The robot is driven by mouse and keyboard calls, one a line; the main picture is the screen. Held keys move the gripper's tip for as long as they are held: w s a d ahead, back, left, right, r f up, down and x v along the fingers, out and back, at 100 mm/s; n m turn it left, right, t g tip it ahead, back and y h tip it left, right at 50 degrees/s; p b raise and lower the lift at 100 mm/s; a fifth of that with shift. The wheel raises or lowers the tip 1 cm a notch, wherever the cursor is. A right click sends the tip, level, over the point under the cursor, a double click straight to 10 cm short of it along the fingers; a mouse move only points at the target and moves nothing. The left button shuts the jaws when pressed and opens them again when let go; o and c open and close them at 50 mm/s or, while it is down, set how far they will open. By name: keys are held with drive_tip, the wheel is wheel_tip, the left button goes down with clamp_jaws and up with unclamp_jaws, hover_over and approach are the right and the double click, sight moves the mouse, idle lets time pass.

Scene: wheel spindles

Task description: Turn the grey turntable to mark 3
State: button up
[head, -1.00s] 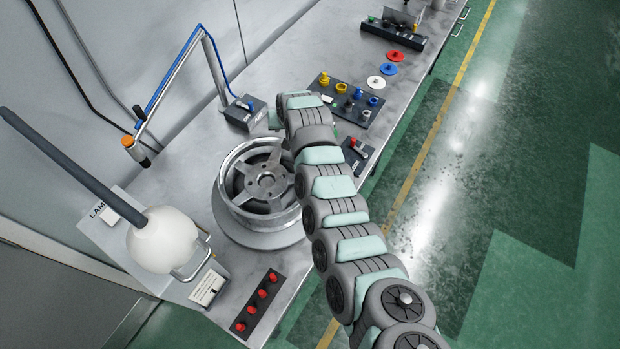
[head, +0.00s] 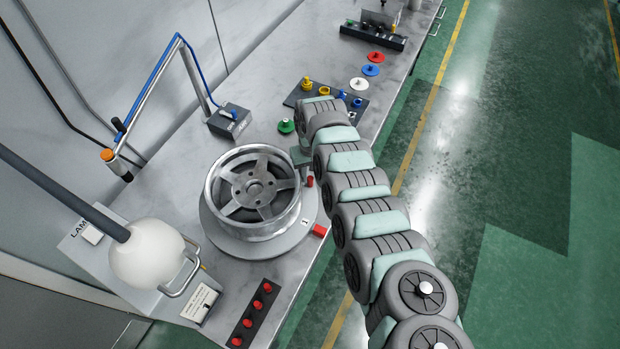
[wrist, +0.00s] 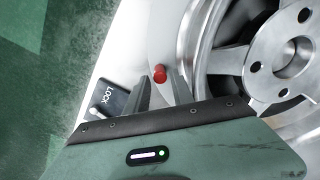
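The grey turntable (head: 212,232) is a round disc on the bench with a silver wheel (head: 255,190) lying on it. A small upright red peg (head: 309,181) stands at the turntable's right rim. A label reading 1 (head: 305,221) sits on the rim, near a red block (head: 320,230) at its edge. My gripper (head: 301,157) is just behind the peg, partly hidden by my arm. In the wrist view, my gripper's two fingers (wrist: 162,84) are apart, with the red peg (wrist: 159,73) at the gap between their tips. Contact cannot be told. Marks 2 and 3 do not show.
A dark LOCK box (wrist: 105,98) with a lever lies beside the fingers. A lamp base with a white dome (head: 150,255) and a red-button strip (head: 255,313) stand near the front. A blue-cabled arm (head: 150,90) and a tray of coloured knobs (head: 325,92) are behind.

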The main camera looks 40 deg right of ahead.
sight(310, 177)
drive_tip(key=shift+f+b, duration=0.4)
drive_tip(key=shift+f, duration=1.2)
clamp_jaws()
